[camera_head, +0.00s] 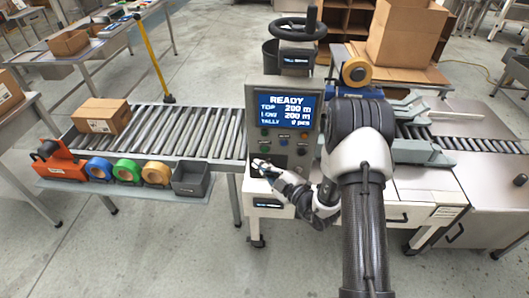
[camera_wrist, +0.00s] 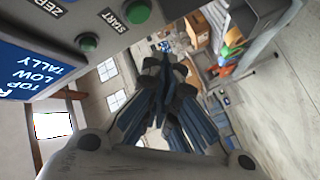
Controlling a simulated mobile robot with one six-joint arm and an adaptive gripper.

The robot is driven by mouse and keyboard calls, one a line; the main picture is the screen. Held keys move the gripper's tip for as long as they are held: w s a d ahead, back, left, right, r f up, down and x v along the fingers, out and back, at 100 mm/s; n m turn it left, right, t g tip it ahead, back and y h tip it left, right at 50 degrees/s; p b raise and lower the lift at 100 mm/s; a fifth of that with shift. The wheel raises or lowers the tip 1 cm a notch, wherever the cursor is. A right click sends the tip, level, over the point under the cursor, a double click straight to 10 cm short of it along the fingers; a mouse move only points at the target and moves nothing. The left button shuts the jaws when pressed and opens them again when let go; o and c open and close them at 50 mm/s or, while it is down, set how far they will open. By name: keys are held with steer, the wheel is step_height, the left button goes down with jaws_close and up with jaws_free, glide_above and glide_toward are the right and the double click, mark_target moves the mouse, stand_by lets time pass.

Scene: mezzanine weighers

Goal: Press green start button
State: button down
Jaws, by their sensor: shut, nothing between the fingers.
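The control panel (camera_head: 283,128) has a lit READY screen and several small buttons below it. In the wrist view the panel (camera_wrist: 165,10) fills the top left. A START label (camera_wrist: 112,17) lies between one green button (camera_wrist: 87,43) and another green button (camera_wrist: 137,11); I cannot tell which it names. My gripper (camera_head: 262,164) is shut and empty, close to the panel's lower left. In the wrist view its dark fingers (camera_wrist: 172,65) point past the panel edge, apart from both green buttons.
A roller conveyor (camera_head: 180,130) carries a cardboard box (camera_head: 102,115) to the left. A shelf before it holds an orange tape dispenser (camera_head: 60,160), tape rolls (camera_head: 127,170) and a grey bin (camera_head: 191,179). A black handwheel (camera_head: 299,28) stands behind the panel. Floor in front is clear.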

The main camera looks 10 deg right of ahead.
steer(key=shift+w+d, duration=0.3)
steer(key=shift+w, duration=0.55)
steer(key=shift+w+d, duration=0.25)
steer(key=shift+w, duration=0.6)
steer(key=shift+w, duration=0.1)
steer(key=shift+w+d, duration=0.1)
steer(key=shift+w, duration=0.2)
steer(key=shift+w+d, duration=0.15)
steer(key=shift+w, duration=0.25)
stand_by(0.7)
steer(key=shift+s, duration=0.1)
steer(key=shift+s+a, duration=0.25)
steer(key=shift+s, duration=0.45)
steer(key=shift+s+a+p, duration=0.25)
steer(key=shift+s+p, duration=0.05)
steer(key=shift+s, duration=0.5)
steer(key=shift+s+a+p, duration=0.25)
steer(key=shift+s+a, duration=0.05)
steer(key=shift+s, duration=0.5)
steer(key=shift+s+a+p, duration=0.25)
steer(key=shift+s+p, duration=0.05)
steer(key=shift+s, duration=0.5)
